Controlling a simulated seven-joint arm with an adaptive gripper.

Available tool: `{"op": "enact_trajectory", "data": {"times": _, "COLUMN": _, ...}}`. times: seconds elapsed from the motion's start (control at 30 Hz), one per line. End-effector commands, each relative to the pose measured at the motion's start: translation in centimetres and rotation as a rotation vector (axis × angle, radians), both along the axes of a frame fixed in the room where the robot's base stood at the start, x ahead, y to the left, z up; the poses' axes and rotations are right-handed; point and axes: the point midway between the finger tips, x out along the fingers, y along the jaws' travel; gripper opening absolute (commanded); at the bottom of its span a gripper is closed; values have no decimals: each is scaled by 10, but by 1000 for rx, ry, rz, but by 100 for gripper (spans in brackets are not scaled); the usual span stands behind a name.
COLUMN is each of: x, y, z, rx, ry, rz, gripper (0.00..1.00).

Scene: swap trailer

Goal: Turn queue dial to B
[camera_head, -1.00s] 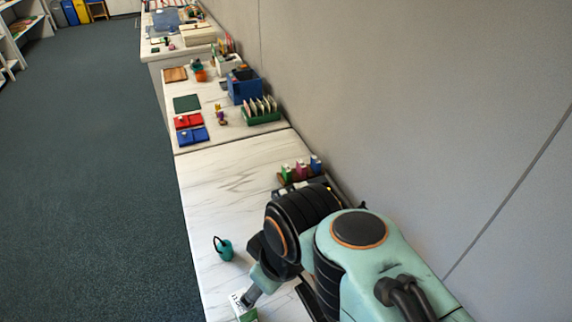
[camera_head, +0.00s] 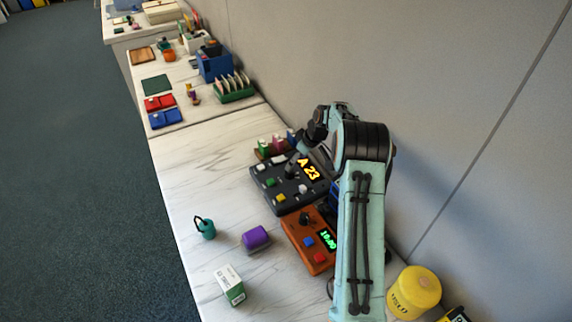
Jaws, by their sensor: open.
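The black queue panel (camera_head: 287,198) lies on the white counter, with a lit yellow display (camera_head: 308,170) reading "A 23". It carries white, green and yellow buttons. My gripper (camera_head: 299,161) is open, small and dark in the head view, and points down over the panel's far part, left of the display. The queue dial cannot be told apart from the dark gripper and panel there. I cannot tell whether the fingers touch anything.
An orange box (camera_head: 307,241) with a green display sits nearer, beside my arm. A purple block (camera_head: 256,237), a green-and-white carton (camera_head: 230,285) and a teal keyring-like object (camera_head: 205,228) lie left. Small bottles (camera_head: 277,145) stand behind the panel. A yellow canister (camera_head: 414,290) is at lower right.

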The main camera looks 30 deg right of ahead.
Motion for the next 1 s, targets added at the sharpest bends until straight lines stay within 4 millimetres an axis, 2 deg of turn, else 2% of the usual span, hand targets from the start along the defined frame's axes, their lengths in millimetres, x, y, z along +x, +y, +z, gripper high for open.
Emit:
{"op": "enact_trajectory", "data": {"times": 0.4, "x": 20, "y": 7, "z": -52, "rx": -1, "ry": -2, "rz": -4, "gripper": 56}}
{"op": "enact_trajectory", "data": {"times": 0.73, "x": 22, "y": 8, "z": -58, "rx": -2, "ry": -2, "rz": -4, "gripper": 56}}
{"op": "enact_trajectory", "data": {"times": 0.77, "x": 22, "y": 8, "z": -58, "rx": -2, "ry": -2, "rz": -4, "gripper": 53}}
{"op": "enact_trajectory", "data": {"times": 0.93, "x": 22, "y": 8, "z": -58, "rx": -2, "ry": -2, "rz": -4, "gripper": 0}}
{"op": "enact_trajectory", "data": {"times": 1.0, "x": 22, "y": 8, "z": -58, "rx": -2, "ry": -2, "rz": -4, "gripper": 0}}
